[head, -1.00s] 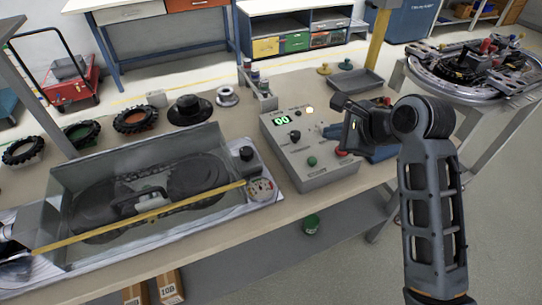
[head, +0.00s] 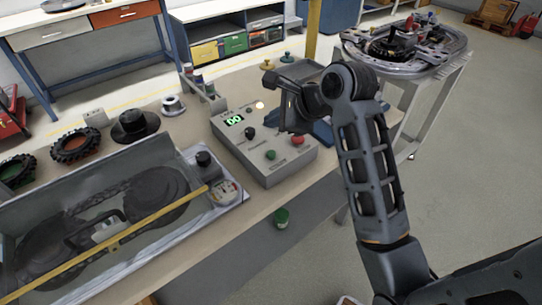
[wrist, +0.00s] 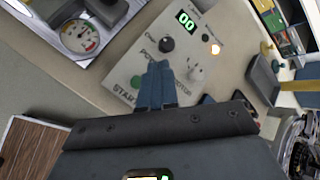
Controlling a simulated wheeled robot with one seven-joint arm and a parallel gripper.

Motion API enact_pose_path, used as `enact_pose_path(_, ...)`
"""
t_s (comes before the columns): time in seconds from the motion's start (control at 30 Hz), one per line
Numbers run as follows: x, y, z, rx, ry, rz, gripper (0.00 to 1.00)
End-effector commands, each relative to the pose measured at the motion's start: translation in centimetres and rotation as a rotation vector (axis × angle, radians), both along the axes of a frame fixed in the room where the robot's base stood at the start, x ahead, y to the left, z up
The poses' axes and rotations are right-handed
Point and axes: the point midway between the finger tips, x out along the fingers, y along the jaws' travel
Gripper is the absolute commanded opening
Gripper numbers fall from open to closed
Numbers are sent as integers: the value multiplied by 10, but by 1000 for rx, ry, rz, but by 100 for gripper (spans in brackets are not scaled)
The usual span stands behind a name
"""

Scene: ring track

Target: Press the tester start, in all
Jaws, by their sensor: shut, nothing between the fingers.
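The tester (head: 285,163) is a grey box on the bench with a sloped panel. Its green display (head: 234,119) reads 00. It has a black knob (head: 249,133), a green button (head: 270,155), a red button (head: 297,140) and a lit lamp (head: 260,105). In the wrist view the green button (wrist: 137,80) is beside the START label, just left of my fingertips. My gripper (wrist: 156,66) is shut and empty, over the panel; I cannot tell its height. In the head view its hand is over the tester's far right part, and the fingertips are not clear.
A clear-sided case (head: 192,171) with black tracks and a yellow bar is left of the tester. A gauge (head: 224,192) sits by its corner. Tyres (head: 75,145) lie behind it. A ring-shaped track (head: 455,58) rests on a stand at the right.

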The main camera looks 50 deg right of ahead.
Motion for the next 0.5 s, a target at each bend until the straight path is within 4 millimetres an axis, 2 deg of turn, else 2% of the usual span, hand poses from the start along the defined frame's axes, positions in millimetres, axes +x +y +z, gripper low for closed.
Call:
enact_pose_path(0.03, 0, 0, -11, -1, -1, -1, 0)
enact_pose_path(0.5, 0, 1, -53, 2, 2, 2, 0)
